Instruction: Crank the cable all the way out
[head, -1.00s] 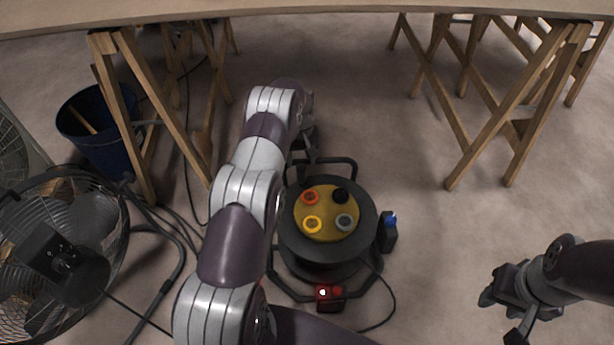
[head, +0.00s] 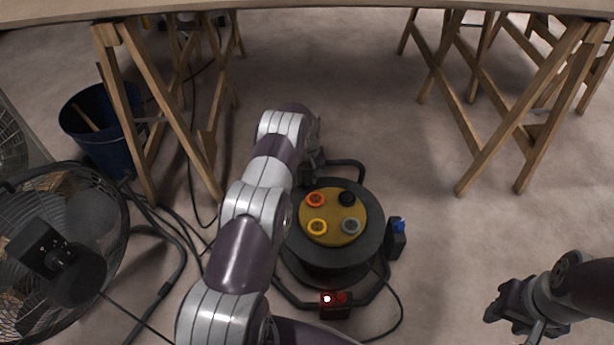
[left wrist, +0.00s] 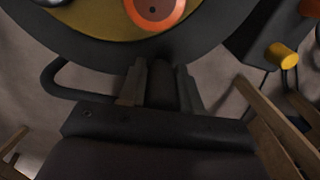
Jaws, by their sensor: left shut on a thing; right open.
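The cable reel (head: 372,245) stands on the floor, a dark drum with a yellow face (head: 333,232) carrying orange, black, yellow and grey sockets. Its orange socket also shows in the left wrist view (left wrist: 155,8). My left gripper (head: 314,178) is at the far left side of the drum, partly hidden by its own arm. In the left wrist view its two fingers (left wrist: 161,88) are shut around a dark upright piece (left wrist: 162,85), apparently the crank handle, beside the drum rim. The cable (head: 402,310) loops on the floor right of the reel. My right gripper (head: 508,318) is open and empty, away from the reel.
A red-lit switch box (head: 335,304) is at the reel's front, and a dark block with a blue top (head: 396,238) at its right. A fan (head: 60,255) and a blue bucket (head: 100,140) stand left. Wooden trestles (head: 520,110) hold a tabletop behind.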

